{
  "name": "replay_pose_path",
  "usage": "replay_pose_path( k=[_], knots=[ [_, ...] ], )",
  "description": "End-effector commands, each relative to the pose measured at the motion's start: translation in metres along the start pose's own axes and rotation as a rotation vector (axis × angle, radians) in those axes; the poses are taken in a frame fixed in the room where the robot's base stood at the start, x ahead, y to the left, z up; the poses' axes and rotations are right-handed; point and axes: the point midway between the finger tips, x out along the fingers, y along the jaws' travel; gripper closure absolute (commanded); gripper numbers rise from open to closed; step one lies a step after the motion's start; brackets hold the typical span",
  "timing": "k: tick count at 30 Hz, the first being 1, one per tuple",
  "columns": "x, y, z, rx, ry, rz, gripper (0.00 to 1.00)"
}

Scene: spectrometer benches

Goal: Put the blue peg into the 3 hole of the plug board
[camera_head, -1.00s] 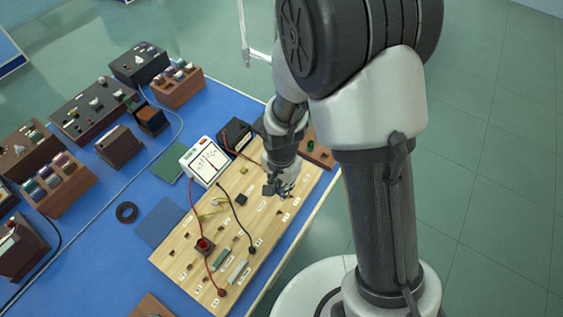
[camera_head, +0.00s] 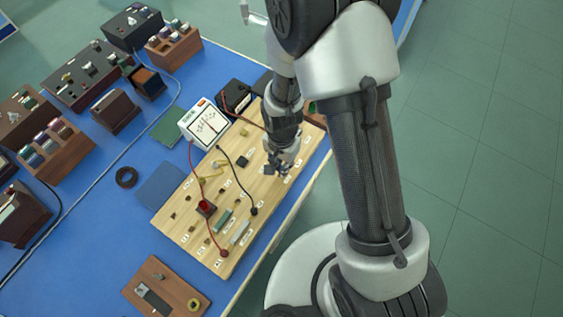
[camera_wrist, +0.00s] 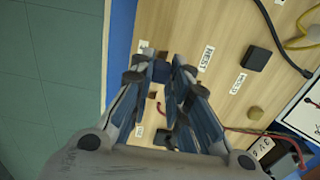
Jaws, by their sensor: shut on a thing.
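The plug board (camera_head: 185,234) is a pale wooden panel on the blue bench, with small holes, parts and white labels. My gripper (camera_head: 279,167) is low over its right edge in the head view. In the wrist view my gripper (camera_wrist: 162,77) is shut on a small dark blue piece, which looks like the blue peg (camera_wrist: 162,71), between the fingertips. A dark square hole shows just below the fingertips. I cannot read a label 3 in either view, and the fingers hide part of the board. Whether the peg touches the board cannot be told.
A white meter (camera_head: 204,122) and a black box (camera_head: 233,95) stand behind the board. A red wire (camera_head: 194,170) and a black wire (camera_head: 236,178) cross the board. A small brown board (camera_head: 168,290) lies in front. The floor on the right is clear.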

Motion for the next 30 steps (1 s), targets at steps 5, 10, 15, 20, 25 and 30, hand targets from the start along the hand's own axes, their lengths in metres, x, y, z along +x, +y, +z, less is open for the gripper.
replay_pose_path(
  k=[5, 10, 15, 20, 25, 30],
  knots=[
    [0.013, 0.000, 0.000, 0.000, 0.000, -0.001, 1.00],
    [0.023, 0.000, 0.000, 0.000, 0.000, -0.001, 1.00],
    [0.030, 0.000, 0.000, 0.000, 0.000, -0.001, 1.00],
    [0.032, 0.000, 0.000, 0.000, 0.000, -0.001, 1.00],
    [0.032, 0.000, 0.000, 0.000, 0.000, -0.001, 1.00],
    [0.032, 0.000, 0.000, 0.000, 0.000, -0.001, 0.76]
  ],
)
